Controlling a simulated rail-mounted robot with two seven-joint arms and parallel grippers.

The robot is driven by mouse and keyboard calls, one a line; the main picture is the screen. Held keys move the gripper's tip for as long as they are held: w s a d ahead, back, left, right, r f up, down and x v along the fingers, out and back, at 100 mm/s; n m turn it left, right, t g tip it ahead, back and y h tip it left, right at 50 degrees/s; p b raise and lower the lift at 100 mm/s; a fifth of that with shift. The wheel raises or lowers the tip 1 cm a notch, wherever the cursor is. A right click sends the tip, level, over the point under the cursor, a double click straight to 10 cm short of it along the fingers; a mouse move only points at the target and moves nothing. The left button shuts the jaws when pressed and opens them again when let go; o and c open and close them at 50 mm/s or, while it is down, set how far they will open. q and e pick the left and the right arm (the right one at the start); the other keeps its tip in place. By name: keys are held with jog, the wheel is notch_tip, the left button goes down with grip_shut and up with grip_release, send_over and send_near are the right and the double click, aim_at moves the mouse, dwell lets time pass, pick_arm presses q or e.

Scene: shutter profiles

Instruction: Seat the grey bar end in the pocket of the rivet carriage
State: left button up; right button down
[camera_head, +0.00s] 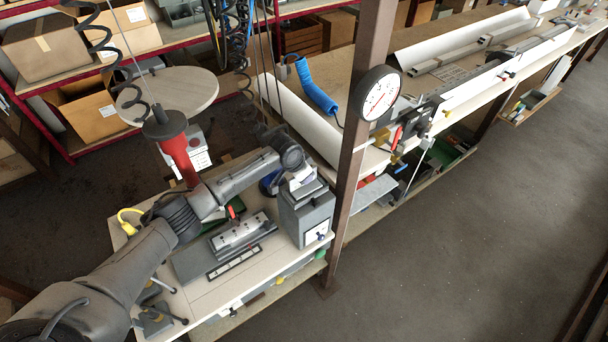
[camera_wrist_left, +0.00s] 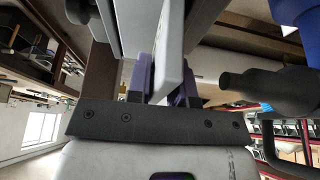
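My left arm reaches in from the left in the head view. Its gripper (camera_head: 300,182) is just above a dark grey box-shaped block (camera_head: 305,220) on the small bench. In the left wrist view, purple fingers (camera_wrist_left: 165,82) stand on both sides of a light grey flat piece (camera_wrist_left: 172,40), seemingly the grey bar end, and appear shut on it. A silver block with holes (camera_head: 240,232) sits on a dark base left of the grey block; it may be the rivet carriage. I cannot make out its pocket. My right gripper is not in view.
A brown post (camera_head: 355,140) with a round dial (camera_head: 375,93) stands right of the gripper. A red tool (camera_head: 178,150) hangs by the arm on a coiled cable. Long profiles (camera_head: 470,60) lie on the bench behind. The floor at right is clear.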

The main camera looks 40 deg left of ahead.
pick_arm(q)
jog(key=o, duration=0.3)
jog(key=shift+o, duration=0.2)
jog(key=v, duration=1.2)
jog(key=shift+r, duration=0.15)
jog(key=s+d+f+m, duration=0.2)
jog(key=s+d+f, duration=1.4)
jog(key=s+d, duration=0.15)
jog(key=s+d+n+y, duration=0.1)
jog(key=s+n, duration=0.2)
jog(key=s, duration=1.7)
jog(key=shift+d+r+g, duration=0.15)
jog(key=shift+r+g, duration=0.05)
jog(key=shift+g, duration=0.1)
jog(key=shift+r, duration=0.1)
